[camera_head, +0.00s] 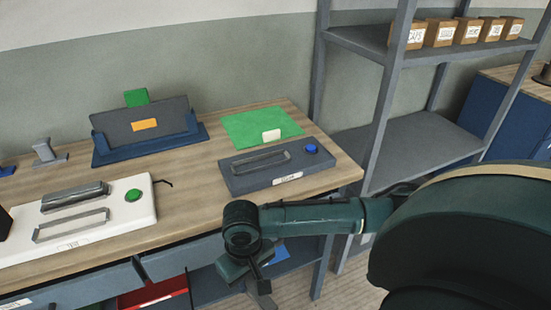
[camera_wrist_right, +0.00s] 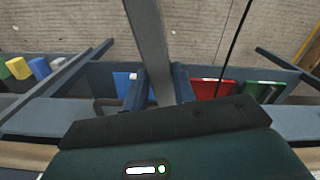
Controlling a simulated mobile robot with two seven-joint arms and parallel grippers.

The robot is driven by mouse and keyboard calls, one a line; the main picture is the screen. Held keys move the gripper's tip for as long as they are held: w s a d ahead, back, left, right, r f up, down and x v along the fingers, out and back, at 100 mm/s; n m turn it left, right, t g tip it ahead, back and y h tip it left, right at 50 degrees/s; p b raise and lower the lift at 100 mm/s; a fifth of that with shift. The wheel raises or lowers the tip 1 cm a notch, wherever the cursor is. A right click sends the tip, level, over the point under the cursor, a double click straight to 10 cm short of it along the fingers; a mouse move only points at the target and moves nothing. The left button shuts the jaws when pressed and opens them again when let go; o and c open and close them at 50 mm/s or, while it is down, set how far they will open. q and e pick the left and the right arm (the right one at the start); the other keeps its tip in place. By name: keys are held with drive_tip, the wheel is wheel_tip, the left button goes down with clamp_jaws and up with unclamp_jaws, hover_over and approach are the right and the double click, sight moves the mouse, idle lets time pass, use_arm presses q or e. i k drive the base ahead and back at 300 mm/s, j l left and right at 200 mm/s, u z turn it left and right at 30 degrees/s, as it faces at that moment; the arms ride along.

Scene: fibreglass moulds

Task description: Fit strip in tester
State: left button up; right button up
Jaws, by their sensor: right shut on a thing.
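My right gripper (camera_head: 255,272) is in front of the workbench, past its front edge, pointing down. It is shut on a flat grey strip; in the right wrist view the strip (camera_wrist_right: 150,40) runs out from between the fingers (camera_wrist_right: 160,85). In the head view only a short piece of the strip (camera_head: 262,287) shows below the gripper. Two devices with metal frames on top lie on the bench: a white one with a green button (camera_head: 143,208) and a dark grey one with a blue button (camera_head: 243,184). Their labels are too small to read. My left gripper is out of view.
A dark panel with an orange label (camera_head: 170,113) stands in a blue holder behind the devices. A green mat (camera_head: 240,128) lies at the back right. Grey shelving (camera_head: 425,135) with several labelled boxes stands right of the bench. Open drawers hold red and blue things below.

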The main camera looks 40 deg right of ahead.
sight(261, 164)
drive_tip(key=k+l, duration=0.1)
drive_tip(key=l, duration=0.55)
drive_tip(key=k+l, duration=0.1)
drive_tip(key=l, duration=0.6)
